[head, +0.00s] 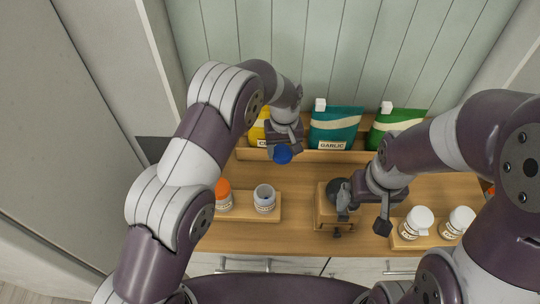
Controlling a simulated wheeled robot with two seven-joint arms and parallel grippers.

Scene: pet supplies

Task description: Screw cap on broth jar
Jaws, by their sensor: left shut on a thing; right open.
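My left gripper (283,145) is shut on a round blue cap (282,155). It holds the cap in the air, in front of the pouches at the back. A white jar with an open top (264,200) stands upright on a low wooden board, below and a little left of the cap in the picture. It appears to be the broth jar; its label is too small to read. The cap is apart from the jar. My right gripper (364,212) is open, its fingers apart, over the right part of the wooden block stand.
An orange-capped jar (223,193) stands left of the open jar. A wooden block stand (324,208) holds a dark round thing (336,190). Two white-capped jars (416,222) stand at right. Yellow, teal (336,128) and green (396,126) pouches line the back shelf.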

